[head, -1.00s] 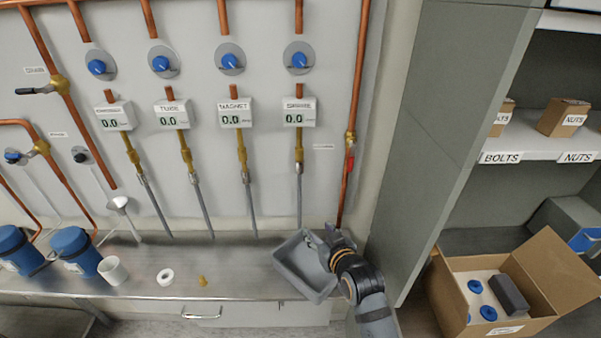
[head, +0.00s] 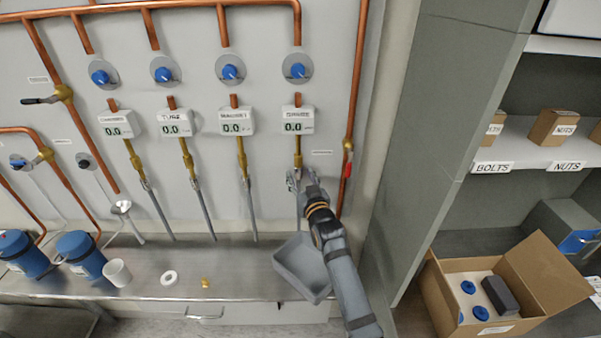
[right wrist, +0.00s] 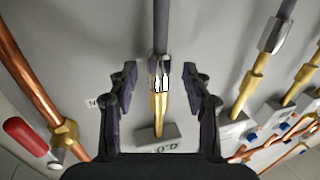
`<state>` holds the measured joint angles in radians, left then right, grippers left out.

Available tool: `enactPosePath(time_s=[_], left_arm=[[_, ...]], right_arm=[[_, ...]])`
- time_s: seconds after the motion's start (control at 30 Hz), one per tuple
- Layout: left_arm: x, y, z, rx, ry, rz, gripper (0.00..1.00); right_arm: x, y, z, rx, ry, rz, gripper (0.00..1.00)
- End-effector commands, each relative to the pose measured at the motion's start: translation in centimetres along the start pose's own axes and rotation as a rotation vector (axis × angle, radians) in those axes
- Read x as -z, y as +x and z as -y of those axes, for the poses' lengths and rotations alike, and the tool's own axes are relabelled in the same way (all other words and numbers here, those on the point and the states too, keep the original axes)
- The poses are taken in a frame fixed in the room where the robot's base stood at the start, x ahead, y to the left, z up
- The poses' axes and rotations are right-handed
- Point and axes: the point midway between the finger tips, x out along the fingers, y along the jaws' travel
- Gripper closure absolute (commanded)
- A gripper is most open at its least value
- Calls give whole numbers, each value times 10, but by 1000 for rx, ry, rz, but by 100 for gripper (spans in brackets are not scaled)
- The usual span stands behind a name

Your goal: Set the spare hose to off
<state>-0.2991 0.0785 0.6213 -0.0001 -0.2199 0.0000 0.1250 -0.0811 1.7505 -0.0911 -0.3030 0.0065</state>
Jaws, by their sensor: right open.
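The spare hose (head: 298,214) is the rightmost grey hose on the wall panel. It hangs from a brass fitting (head: 298,152) under the rightmost gauge box (head: 298,120), which reads 0.0. Above that box is a round blue knob (head: 297,70). My right gripper (head: 296,182) is at the hose's upper end, just below the brass fitting. In the right wrist view its open fingers (right wrist: 160,76) stand on either side of the hose's metal coupling (right wrist: 161,72), with visible gaps. My left gripper is not in view.
A red-handled valve (head: 347,166) on a copper pipe is just right of my right gripper. A grey bin (head: 303,266) stands on the bench below. Three similar hoses hang to the left. A cabinet wall (head: 420,150) borders the right side.

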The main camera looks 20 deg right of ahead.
Motion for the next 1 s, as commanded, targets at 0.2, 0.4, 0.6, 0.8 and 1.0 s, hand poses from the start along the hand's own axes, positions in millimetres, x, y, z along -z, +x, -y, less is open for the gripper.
enactPosePath(time_s=[0.2, 0.4, 0.6, 0.8, 1.0], left_arm=[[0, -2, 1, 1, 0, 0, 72], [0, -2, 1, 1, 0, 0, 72], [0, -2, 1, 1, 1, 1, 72], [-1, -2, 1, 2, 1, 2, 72], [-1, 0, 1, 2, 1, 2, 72]], right_arm=[[0, 6, 0, 0, -1, 1, 51], [-1, 6, 0, 0, -1, 1, 60], [0, 6, 0, 0, -1, 1, 88], [0, 6, 0, 0, 0, 1, 100], [-3, 6, 0, 0, 0, 1, 100]])
